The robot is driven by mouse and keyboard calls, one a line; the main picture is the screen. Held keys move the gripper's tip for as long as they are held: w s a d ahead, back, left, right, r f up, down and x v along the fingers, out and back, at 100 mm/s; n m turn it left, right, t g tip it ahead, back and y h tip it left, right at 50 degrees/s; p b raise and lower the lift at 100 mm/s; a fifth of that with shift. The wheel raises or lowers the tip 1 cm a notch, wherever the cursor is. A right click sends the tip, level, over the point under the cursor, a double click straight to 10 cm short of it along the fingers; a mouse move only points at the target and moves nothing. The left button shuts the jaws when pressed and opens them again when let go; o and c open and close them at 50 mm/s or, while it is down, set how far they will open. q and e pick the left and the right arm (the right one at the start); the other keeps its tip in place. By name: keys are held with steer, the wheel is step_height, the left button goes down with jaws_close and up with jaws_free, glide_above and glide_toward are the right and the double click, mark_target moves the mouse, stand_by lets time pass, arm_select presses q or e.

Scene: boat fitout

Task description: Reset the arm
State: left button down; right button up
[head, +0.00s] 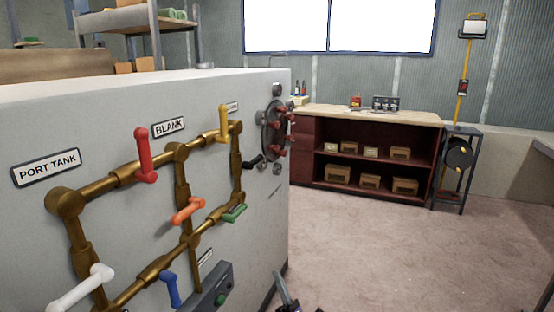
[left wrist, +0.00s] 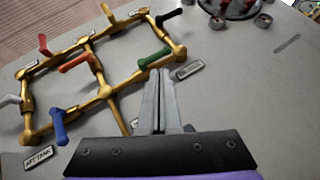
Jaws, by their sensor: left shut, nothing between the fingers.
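My left gripper (head: 283,287) shows at the bottom edge of the head view, right of the grey panel (head: 255,215). In the left wrist view its two fingers (left wrist: 160,76) are together with nothing held, in front of the panel near the green handle (left wrist: 153,58); I cannot tell whether they touch it. The panel carries brass pipes (head: 165,172) with a red handle (head: 145,152), a yellow one (head: 223,122), an orange one (head: 187,210), a green one, a blue one (head: 170,289) and a white one (head: 80,288). My right gripper is not in view.
A round flange with red fittings (head: 275,130) sits at the panel's right end. A dark red shelf unit (head: 306,155) with small boxes stands at the back, beside a yellow lamp stand (head: 464,70). The floor (head: 390,250) on the right is clear.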

arm_select(q)
steer(key=w+a+r+m+h, duration=0.2)
steer(key=w+r+m+h, duration=0.2)
steer(key=r+m+h, duration=1)
steer(key=s+a+f+m+g+h, duration=0.2)
steer(key=s+a+m+g+h, duration=0.15)
steer(key=s+m+g, duration=0.45)
steer(key=s+a+f+m+g+y, duration=0.1)
steer(key=s+a+f+m+g, duration=0.4)
steer(key=s, duration=1)
steer(key=s+a+f+m+g+y, duration=0.1)
steer(key=s+a+f+m+g, duration=0.15)
steer(key=s+f, duration=0.85)
steer(key=s+a+f+m+g+y, duration=0.15)
steer(key=s+a+m+g, duration=0.3)
steer(key=s, duration=1.45)
step_height(320, 180, up, 28)
steer(key=w+t+p, duration=0.1)
steer(key=t+p, duration=0.1)
steer(key=p, duration=2.2)
steer(key=shift+f+h, duration=0.15)
steer(key=shift+h, duration=0.15)
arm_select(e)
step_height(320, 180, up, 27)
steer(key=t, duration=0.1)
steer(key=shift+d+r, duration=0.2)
